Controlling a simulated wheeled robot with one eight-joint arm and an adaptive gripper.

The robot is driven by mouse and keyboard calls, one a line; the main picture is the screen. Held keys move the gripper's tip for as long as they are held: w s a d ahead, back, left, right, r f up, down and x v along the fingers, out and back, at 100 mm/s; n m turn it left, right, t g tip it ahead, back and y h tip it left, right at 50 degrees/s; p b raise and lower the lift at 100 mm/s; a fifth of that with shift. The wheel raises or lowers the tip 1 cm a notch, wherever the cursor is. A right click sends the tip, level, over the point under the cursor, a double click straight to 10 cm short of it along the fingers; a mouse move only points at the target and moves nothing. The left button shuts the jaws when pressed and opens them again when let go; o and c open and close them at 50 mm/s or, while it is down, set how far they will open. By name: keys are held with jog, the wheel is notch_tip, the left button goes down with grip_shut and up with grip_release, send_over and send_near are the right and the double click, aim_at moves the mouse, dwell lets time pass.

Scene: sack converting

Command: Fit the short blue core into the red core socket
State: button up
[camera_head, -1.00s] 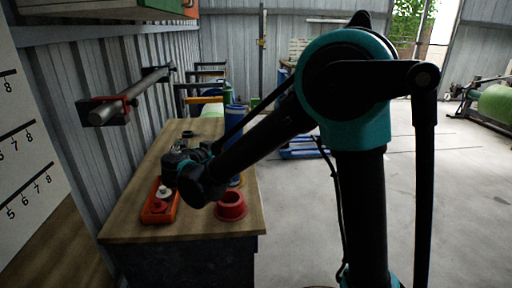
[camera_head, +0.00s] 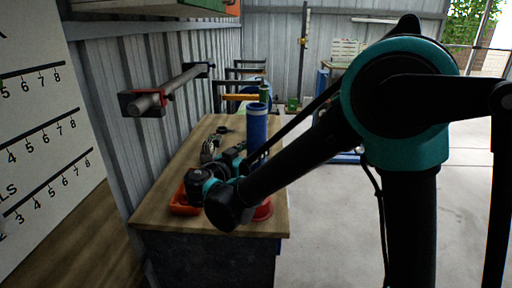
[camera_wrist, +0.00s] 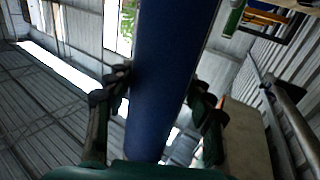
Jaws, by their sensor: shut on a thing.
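The blue core (camera_head: 257,126) stands roughly upright beyond my wrist in the head view, with a pale rim at its top. In the wrist view the blue core (camera_wrist: 168,75) runs between the two fingers of my gripper (camera_wrist: 160,108), which is shut on it. In the head view my gripper (camera_head: 236,157) is partly hidden by my own arm. The red core socket (camera_head: 264,212) sits near the front right corner of the bench, mostly covered by my arm. I cannot tell whether the core's lower end touches the bench.
An orange tray (camera_head: 181,207) lies on the wooden bench (camera_head: 160,211), left of the socket and partly behind my wrist. A metal bar (camera_head: 175,87) juts from the wall above the bench's left side. Open floor lies right.

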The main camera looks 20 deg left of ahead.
jog(key=shift+f, duration=2.6)
notch_tip(320, 180, down, 7)
dwell(2.5)
jog(key=o, duration=1.7)
jog(key=v, duration=1.2)
